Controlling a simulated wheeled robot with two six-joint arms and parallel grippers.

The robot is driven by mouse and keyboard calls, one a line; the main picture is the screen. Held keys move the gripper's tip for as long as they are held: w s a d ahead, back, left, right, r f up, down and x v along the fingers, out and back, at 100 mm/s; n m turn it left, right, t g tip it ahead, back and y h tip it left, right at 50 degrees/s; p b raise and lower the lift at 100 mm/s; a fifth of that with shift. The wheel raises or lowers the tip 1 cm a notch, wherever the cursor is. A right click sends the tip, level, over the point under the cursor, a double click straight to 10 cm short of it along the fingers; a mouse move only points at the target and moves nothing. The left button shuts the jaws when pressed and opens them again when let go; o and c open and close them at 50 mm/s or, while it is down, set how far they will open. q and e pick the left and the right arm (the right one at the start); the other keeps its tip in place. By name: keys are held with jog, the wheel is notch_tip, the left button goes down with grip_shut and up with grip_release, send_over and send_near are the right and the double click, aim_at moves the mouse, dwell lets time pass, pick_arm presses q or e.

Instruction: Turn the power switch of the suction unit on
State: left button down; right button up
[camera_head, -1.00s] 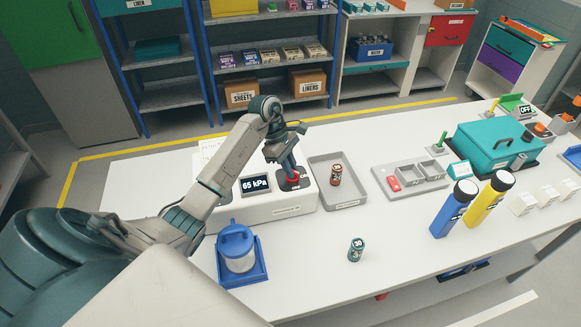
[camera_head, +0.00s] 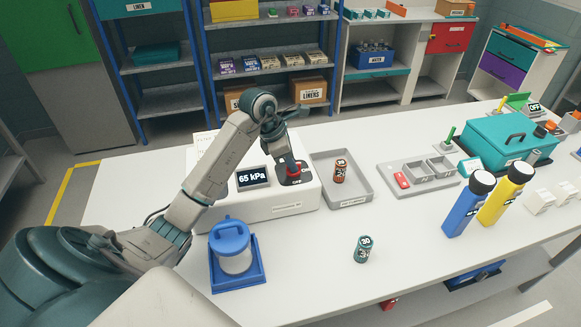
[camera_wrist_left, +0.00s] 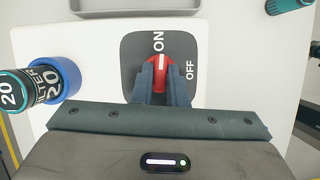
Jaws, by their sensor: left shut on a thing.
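The white suction unit (camera_head: 285,203) stands on the bench, with a display (camera_head: 254,177) reading 65 kPa. Its power switch is a red knob (camera_wrist_left: 160,66) on a dark plate marked ON and OFF in the left wrist view. The knob's white line points toward ON. In the head view the knob (camera_head: 293,171) shows only partly, below my gripper. My left gripper (camera_wrist_left: 159,80) is shut on the red knob from above, one finger on each side of it. My right gripper is not in view.
A grey tray (camera_head: 355,195) with a small red-brown can (camera_head: 340,171) lies right of the unit. A blue-lidded jar (camera_head: 231,245) stands in front, and a teal can (camera_head: 363,249) marked 30 stands front right. Blue (camera_head: 466,207) and yellow (camera_head: 505,195) bottles stand farther right.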

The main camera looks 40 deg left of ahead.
pick_arm(q)
jog(key=shift+r+n+b, duration=0.15)
jog(key=shift+n+b, duration=0.2)
jog(key=shift+n, duration=0.15)
jog(key=shift+y, duration=0.3)
jog(key=shift+r, duration=0.1)
jog(key=c, duration=1.4)
grip_release()
jog(key=shift+c, duration=0.2)
jog(key=b+v, duration=0.1)
jog(key=v, duration=0.9)
jog(key=shift+s+r, duration=0.3)
